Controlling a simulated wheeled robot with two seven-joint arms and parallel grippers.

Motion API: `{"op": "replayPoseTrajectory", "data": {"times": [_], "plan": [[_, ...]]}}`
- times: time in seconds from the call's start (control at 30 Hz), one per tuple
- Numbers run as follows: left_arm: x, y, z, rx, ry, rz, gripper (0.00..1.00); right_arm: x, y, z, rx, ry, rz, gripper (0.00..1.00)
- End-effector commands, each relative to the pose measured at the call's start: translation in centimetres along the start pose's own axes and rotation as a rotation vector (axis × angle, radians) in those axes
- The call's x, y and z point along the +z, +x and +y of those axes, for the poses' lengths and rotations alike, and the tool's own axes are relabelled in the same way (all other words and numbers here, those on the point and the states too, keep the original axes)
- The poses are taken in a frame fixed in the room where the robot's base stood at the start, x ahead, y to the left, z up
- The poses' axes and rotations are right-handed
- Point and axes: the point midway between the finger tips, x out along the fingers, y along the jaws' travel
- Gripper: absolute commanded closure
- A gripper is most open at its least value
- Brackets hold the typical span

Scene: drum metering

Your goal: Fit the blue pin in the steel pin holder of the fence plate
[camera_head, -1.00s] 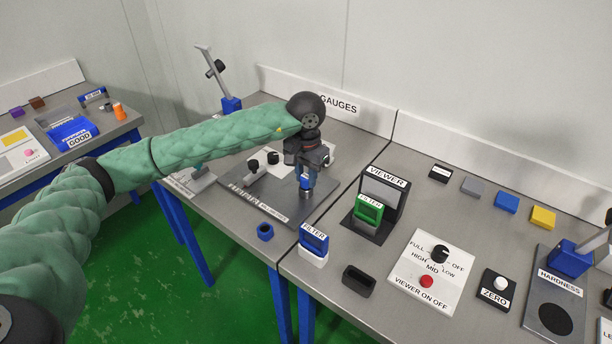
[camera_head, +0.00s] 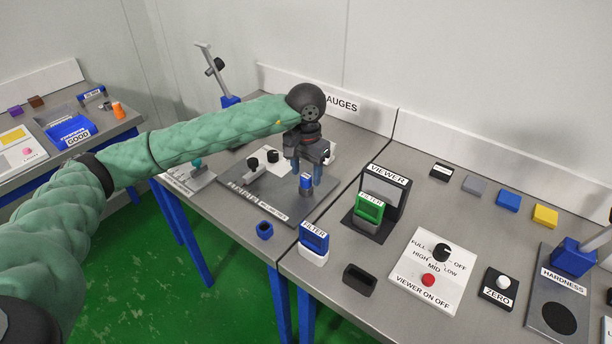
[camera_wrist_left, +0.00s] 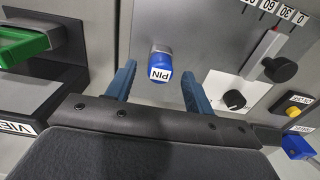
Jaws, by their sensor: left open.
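The blue pin (camera_head: 306,181), marked PIN on its cap, stands upright in the steel pin holder (camera_head: 306,191) on the grey fence plate (camera_head: 240,204). In the left wrist view the pin (camera_wrist_left: 160,68) shows with the steel holder (camera_wrist_left: 160,48) at its far end. My left gripper (camera_head: 309,176) is open, its blue fingers on either side of the pin with a gap to each and pulled back above it. The fingers (camera_wrist_left: 159,75) also show in the left wrist view. How deep the pin sits is hidden. My right gripper is not in view.
A blue socket (camera_head: 264,230) stands at the table's front edge. A blue filter (camera_head: 313,239), the viewer (camera_head: 383,190) with a green filter, and a black open box (camera_head: 359,279) are to the right. A black-knobbed slider (camera_head: 255,168) is left of the gripper.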

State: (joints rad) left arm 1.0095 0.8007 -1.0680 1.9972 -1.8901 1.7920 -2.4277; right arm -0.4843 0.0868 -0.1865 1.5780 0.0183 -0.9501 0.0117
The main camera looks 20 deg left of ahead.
Motion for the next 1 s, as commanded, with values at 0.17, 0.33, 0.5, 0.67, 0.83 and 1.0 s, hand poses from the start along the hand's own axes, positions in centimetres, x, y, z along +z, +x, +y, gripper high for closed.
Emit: {"op": "replayPoseTrajectory", "data": {"times": [0.17,0.33,0.5,0.67,0.83,1.0], "plan": [[-0.1,-2.7,0.0,-0.002,0.000,0.004,0.47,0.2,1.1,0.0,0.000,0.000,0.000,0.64],[-0.1,-4.9,0.0,-0.001,0.000,0.002,0.47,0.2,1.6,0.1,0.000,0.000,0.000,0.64],[0.0,-6.0,-0.1,-0.002,-0.001,0.001,0.47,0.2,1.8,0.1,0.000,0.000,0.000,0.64],[0.0,-6.2,0.0,-0.001,-0.001,0.000,0.47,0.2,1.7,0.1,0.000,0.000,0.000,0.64],[0.0,-6.2,0.0,-0.001,-0.001,0.000,0.47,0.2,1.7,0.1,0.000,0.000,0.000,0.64],[0.0,-6.1,0.0,-0.001,-0.001,0.000,0.47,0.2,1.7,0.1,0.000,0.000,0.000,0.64]]}}
